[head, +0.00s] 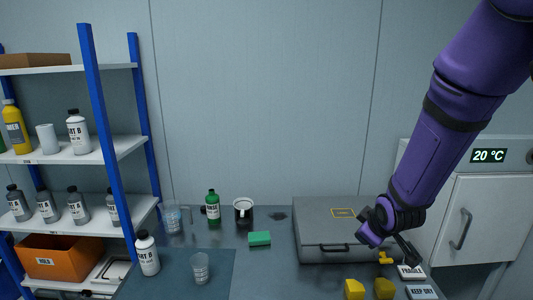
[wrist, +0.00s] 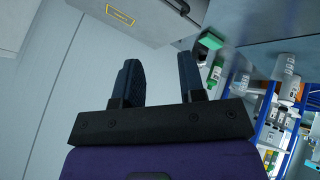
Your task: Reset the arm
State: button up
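My purple arm reaches in from the upper right in the head view. My gripper (head: 392,243) hangs over the right part of the table, in front of the grey case, and its fingertips are small and partly hidden there. In the wrist view my gripper (wrist: 160,82) shows two dark fingers standing apart with an empty gap between them. Nothing is held.
A closed grey case (head: 318,222) lies just beside the gripper. Yellow pieces (head: 355,289) and white label blocks (head: 421,292) lie near the front. A green block (head: 259,238), bottles, a black mug (head: 243,212) and a clear cup (head: 200,268) stand left. A shelf (head: 75,152) is far left.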

jog(key=s+d+r+m+g+y, duration=0.1)
jog(key=s+d+r+m, duration=0.15)
jog(key=s+r, duration=0.45)
jog(key=s+d+r+m, duration=0.1)
jog(key=s+r+m, duration=0.3)
jog(key=r, duration=0.5)
jog(key=s+r+m, duration=0.1)
jog(key=s+r, duration=0.2)
jog(key=s, duration=0.4)
jog(key=s+r+m+g, duration=0.1)
jog(key=s+r, duration=0.3)
jog(key=s, duration=0.4)
jog(key=shift+s+d+g+h, duration=0.25)
jog(key=shift+d+g+h, duration=0.05)
jog(key=shift+d+h, duration=0.1)
